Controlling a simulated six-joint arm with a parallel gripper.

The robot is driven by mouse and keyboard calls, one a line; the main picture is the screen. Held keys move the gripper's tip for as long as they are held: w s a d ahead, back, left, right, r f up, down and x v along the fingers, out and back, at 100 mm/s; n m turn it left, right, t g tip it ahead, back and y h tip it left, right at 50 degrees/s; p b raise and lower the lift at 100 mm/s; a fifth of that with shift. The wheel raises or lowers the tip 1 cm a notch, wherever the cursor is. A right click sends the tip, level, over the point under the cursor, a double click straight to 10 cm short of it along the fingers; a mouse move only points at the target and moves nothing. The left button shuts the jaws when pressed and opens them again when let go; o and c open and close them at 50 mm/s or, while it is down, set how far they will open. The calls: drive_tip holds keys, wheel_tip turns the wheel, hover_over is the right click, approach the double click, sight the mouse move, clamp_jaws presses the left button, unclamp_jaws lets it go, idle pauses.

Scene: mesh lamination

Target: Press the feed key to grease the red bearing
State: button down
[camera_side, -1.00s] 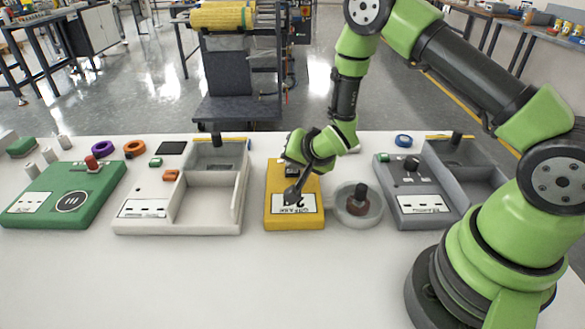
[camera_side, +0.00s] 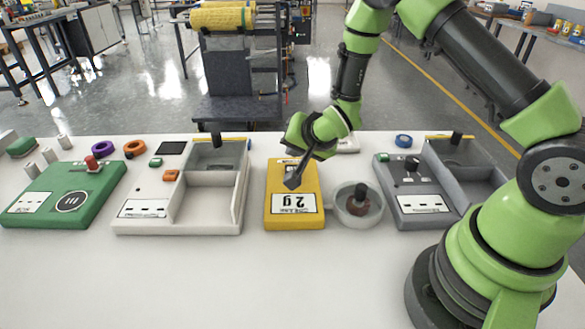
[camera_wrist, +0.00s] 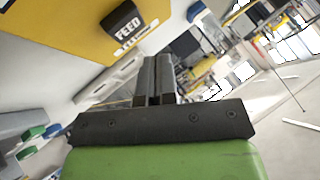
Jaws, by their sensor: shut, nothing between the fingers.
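The yellow dispenser box (camera_side: 311,185) stands mid-table, with a white panel (camera_side: 297,203) reading "2 g" upside down in the side view.
A white tray unit (camera_side: 190,222) and a green box (camera_side: 40,212) stand to the left. A grey tray unit (camera_side: 425,219) stands right of the dish. Purple (camera_side: 105,148), orange (camera_side: 134,148) and blue rings (camera_side: 403,140) lie behind. The front table strip is clear.

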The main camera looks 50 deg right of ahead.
sight(295, 168)
drive_tip(key=shift+r, duration=1.75)
idle(1.2)
wheel_tip(295, 168, up, 4)
drive_tip(key=shift+f, duration=0.1)
idle(0.3)
drive_tip(key=shift+f, duration=4.4)
drive_tip(key=shift+f, duration=0.4)
